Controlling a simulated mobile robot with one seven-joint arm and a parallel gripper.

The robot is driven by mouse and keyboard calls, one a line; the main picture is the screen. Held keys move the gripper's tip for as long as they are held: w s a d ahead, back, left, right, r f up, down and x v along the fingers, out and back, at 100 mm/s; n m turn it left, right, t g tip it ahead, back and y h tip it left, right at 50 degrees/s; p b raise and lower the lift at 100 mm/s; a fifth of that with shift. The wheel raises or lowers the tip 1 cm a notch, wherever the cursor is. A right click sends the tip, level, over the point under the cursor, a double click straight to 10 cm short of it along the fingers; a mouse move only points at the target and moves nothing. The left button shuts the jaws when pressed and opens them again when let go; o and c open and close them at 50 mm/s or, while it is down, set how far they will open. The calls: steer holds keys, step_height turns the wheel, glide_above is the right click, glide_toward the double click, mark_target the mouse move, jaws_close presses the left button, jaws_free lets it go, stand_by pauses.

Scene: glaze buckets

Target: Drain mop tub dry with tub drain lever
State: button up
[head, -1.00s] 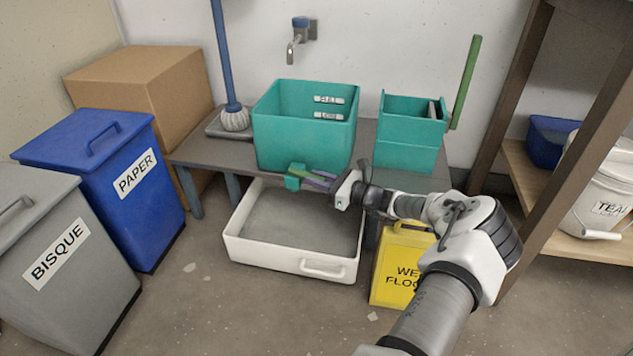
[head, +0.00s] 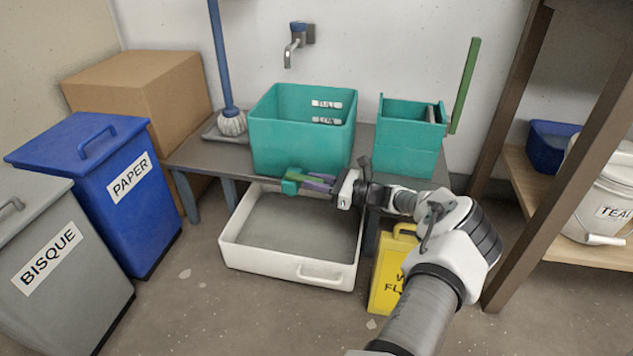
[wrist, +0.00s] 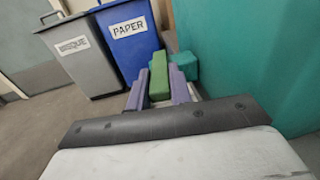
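The teal mop tub (head: 295,135) stands on the low grey bench, with two white labels inside its back wall. I see no water surface in it; its bottom is hidden. The teal drain fitting (head: 290,186) is low at its front, with the green drain lever (head: 304,174). The lever also shows in the wrist view (wrist: 158,76), pointing away from me. My gripper (head: 320,183) has its purple fingers on both sides of the lever, with no clear gap, and looks shut on it. In the wrist view my gripper (wrist: 159,92) has the tub wall (wrist: 245,60) to its right.
A white basin (head: 290,270) with a grey inside sits on the floor below the fitting. A yellow sign (head: 388,280) stands under my arm. A teal wringer (head: 405,150) with a green handle is right of the tub. Bins stand left, shelving right.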

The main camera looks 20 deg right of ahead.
steer(key=o, duration=0.4)
steer(key=p+v, duration=0.3)
steer(key=v, duration=1)
steer(key=shift+s+d+p, duration=0.2)
steer(key=shift+s+p, duration=0.1)
steer(key=shift+p, duration=0.1)
